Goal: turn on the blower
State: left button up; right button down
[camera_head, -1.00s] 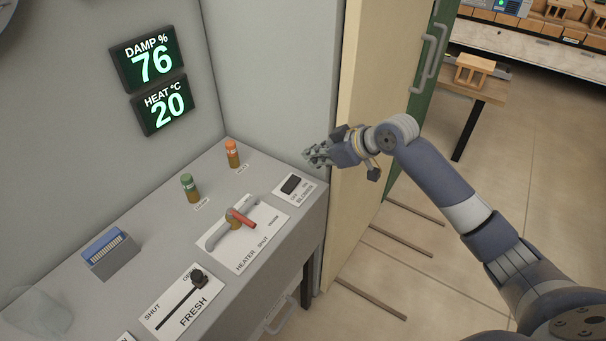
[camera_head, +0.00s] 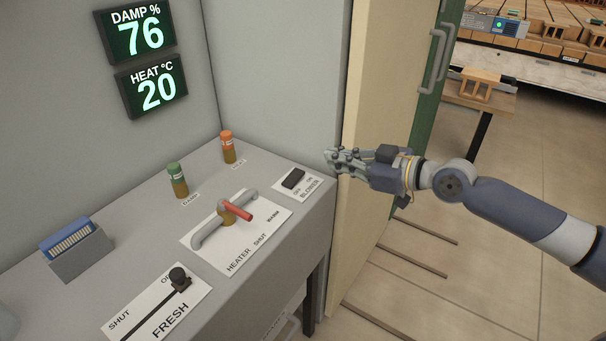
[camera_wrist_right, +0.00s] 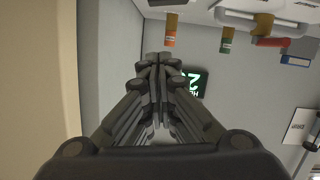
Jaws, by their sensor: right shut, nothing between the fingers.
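The blower switch (camera_head: 293,178) is a black rocker on a white plate marked OFF, ON and BLOWER. It sits at the right end of the grey console, in the head view. My right gripper (camera_head: 331,160) is shut and empty. It appears to the right of the switch in the picture, in front of the cream door edge and apart from the switch. In the right wrist view the closed fingers (camera_wrist_right: 160,58) point toward the grey wall and a display. My left gripper is not in view.
The console (camera_head: 245,297) also carries a heater lever with a red handle (camera_head: 235,210), a FRESH slider (camera_head: 179,279), green (camera_head: 177,180) and orange (camera_head: 228,147) capped bottles and a blue-topped box (camera_head: 75,248). Displays read 76 and 20. A cream door panel (camera_head: 375,110) stands at right.

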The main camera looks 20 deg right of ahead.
dwell(0.4)
jog(key=p, duration=0.3)
send_over(293, 178)
jog(key=d, duration=0.2)
jog(key=shift+s+a+f, duration=0.1)
jog(key=shift+s+f, duration=0.15)
jog(key=shift+f, duration=0.3)
jog(key=shift+s+a+f, duration=0.1)
jog(key=shift+s+f, duration=0.1)
jog(key=shift+f, duration=0.3)
jog(key=f, duration=0.3)
jog(key=shift+w+d, duration=0.1)
jog(key=shift+d, duration=0.25)
jog(key=shift+d+f+b, duration=0.1)
jog(key=shift+f+b, duration=0.2)
jog(key=shift+f, duration=0.35)
